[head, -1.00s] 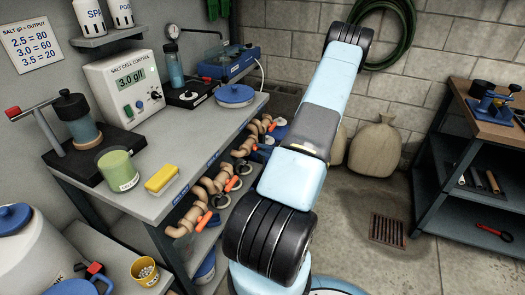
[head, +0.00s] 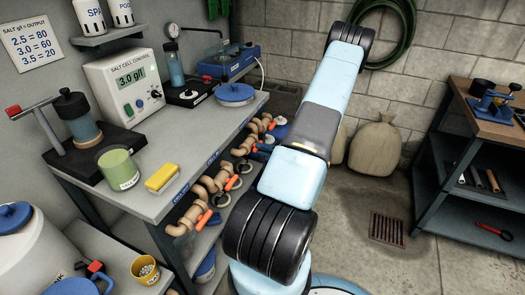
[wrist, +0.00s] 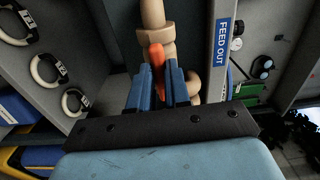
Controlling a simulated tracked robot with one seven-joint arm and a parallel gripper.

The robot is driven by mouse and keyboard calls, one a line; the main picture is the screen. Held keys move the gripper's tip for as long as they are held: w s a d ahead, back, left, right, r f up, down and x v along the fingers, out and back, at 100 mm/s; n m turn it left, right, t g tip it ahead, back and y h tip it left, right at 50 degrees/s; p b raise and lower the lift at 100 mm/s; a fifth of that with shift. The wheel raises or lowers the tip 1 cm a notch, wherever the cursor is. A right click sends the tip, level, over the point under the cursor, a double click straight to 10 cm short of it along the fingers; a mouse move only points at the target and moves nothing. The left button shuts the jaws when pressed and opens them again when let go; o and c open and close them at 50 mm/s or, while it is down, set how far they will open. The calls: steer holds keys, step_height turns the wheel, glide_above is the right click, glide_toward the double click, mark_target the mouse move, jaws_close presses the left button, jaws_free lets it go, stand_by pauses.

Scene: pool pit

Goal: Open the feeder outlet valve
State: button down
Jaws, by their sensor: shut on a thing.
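In the wrist view, the feeder outlet valve's orange lever (wrist: 156,60) stands between the two blue fingers of my gripper (wrist: 160,72), which is shut on it. The lever runs roughly in line with the tan pipe (wrist: 153,14) above it, slightly tilted. A blue "FEED OUT" label (wrist: 223,40) is on the bench edge just right of the pipe. My gripper does not show in the head view.
In the head view, tan pipes (head: 205,190) with several orange levers run under the grey bench (head: 160,205). A salt cell control box (head: 125,88) stands on the bench. In the wrist view, ring-shaped fittings (wrist: 75,102) are at left. Open floor with a drain grate (head: 386,229) lies right.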

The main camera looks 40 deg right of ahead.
steer(key=shift+s+a+f, duration=0.1)
steer(key=shift+f, duration=0.15)
steer(key=c, duration=1.1)
jaws_free()
steer(key=shift+r, duration=0.15)
steer(key=v, duration=1.3)
steer(key=shift+s, duration=0.25)
